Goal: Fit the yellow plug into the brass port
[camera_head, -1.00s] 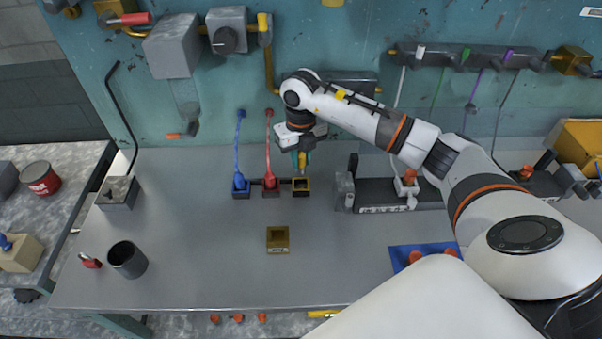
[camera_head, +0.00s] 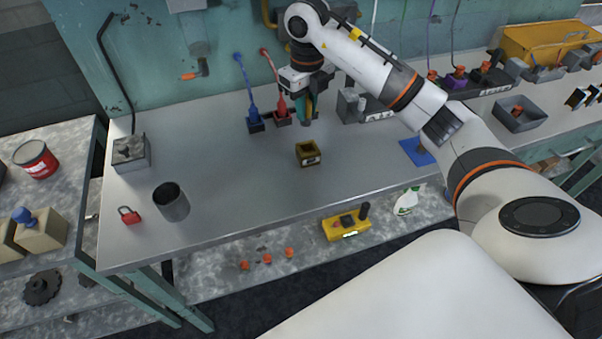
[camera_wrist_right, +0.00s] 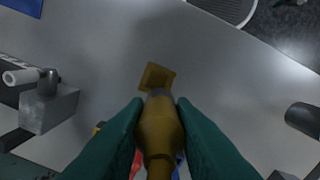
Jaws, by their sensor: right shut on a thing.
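My right gripper (camera_head: 305,112) points down over the back of the grey bench, beside the red plug (camera_head: 281,101). In the right wrist view its teal fingers (camera_wrist_right: 160,120) are shut on the yellow plug (camera_wrist_right: 160,130), a rounded brass-yellow piece. The plug is mostly hidden by the fingers in the head view. The brass port (camera_head: 308,153), a small square brass-coloured block with a dark opening and a label, stands on the bench in front of the gripper. It also shows in the right wrist view (camera_wrist_right: 156,77), just beyond the plug and apart from it. My left gripper is out of view.
A blue plug (camera_head: 252,101) stands upright in a holder left of the red one. A grey mug (camera_head: 171,202), a red padlock (camera_head: 129,215) and a grey block (camera_head: 131,152) are on the left. A blue mat (camera_head: 417,151) lies right. The bench between mug and port is clear.

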